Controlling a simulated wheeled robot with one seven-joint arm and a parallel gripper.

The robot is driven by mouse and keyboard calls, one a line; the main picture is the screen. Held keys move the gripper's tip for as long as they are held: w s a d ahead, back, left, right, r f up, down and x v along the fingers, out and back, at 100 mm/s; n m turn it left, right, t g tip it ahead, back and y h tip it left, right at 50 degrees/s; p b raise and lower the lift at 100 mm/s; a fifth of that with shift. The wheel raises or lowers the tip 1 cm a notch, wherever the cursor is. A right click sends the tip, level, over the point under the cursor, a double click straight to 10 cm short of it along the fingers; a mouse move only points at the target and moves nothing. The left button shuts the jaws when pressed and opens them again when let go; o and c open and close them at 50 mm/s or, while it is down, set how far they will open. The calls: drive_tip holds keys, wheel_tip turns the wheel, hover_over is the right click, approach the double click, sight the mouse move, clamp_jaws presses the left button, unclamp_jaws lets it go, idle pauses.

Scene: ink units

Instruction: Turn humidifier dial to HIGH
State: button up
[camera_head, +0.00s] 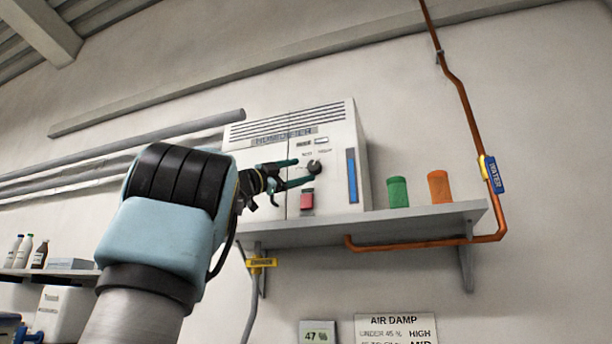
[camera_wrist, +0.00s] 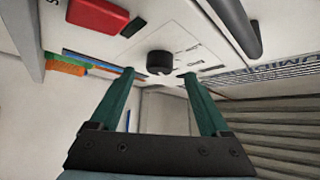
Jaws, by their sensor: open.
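The humidifier (camera_head: 335,130) is a white box with vent slots, standing on a grey wall shelf (camera_head: 400,225). Its black round dial (camera_head: 314,167) is on the front, with small labels above it that I cannot read clearly. My gripper (camera_head: 303,172) is open, its green fingers pointing at the dial. In the wrist view the dial (camera_wrist: 160,62) shows just beyond and between the fingertips of my gripper (camera_wrist: 158,74). I see no contact with it. Which way the dial points is too small to tell.
A red switch (camera_head: 307,200) sits below the dial. Green (camera_head: 397,192) and orange (camera_head: 440,187) cylinders stand right of the humidifier. A copper pipe (camera_head: 462,100) with a WATER tag runs at right. An AIR DAMP sign (camera_head: 396,330) and a 47 % display (camera_head: 318,335) are below.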

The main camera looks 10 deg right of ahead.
drive_tip(key=b+v, duration=0.3)
drive_tip(key=v, duration=0.4)
drive_tip(key=shift+a, duration=0.15)
idle(0.3)
